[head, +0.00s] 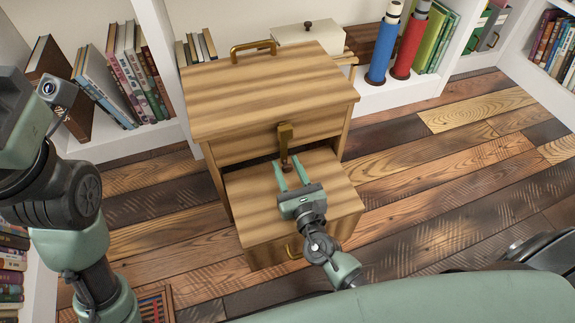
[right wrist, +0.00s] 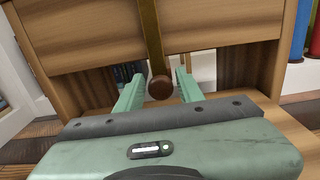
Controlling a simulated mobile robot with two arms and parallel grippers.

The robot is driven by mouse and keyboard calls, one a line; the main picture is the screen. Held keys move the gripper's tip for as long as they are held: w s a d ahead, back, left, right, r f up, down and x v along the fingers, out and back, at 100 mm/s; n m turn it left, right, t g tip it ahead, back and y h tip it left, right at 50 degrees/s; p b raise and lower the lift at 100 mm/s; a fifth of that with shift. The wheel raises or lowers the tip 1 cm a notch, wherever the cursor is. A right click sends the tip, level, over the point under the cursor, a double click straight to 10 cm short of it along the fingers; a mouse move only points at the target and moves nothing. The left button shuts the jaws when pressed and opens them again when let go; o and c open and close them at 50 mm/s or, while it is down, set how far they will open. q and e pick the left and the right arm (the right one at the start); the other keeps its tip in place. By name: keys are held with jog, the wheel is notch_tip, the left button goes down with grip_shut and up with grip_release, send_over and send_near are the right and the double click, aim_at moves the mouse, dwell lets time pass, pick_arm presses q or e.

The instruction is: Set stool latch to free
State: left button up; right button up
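The wooden step stool (head: 262,85) stands on the plank floor, with its lower step (head: 240,200) jutting out towards me. The brass latch (head: 285,137) hangs down on the stool's front and also shows in the right wrist view (right wrist: 150,35). Its round brown knob (right wrist: 160,88) is at the lower end. My right gripper (head: 288,165) is open just above the lower step. In the right wrist view its fingers stand on either side of the knob, with gaps showing. My left arm is at the left; its fingers are not visible.
White shelves with books (head: 135,70) stand behind and at the left. Blue (head: 384,48) and red (head: 409,48) rolls and a cream box (head: 308,35) are behind the stool. The plank floor (head: 450,170) right of the stool is clear.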

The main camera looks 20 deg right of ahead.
grip_shut()
dwell(1.2)
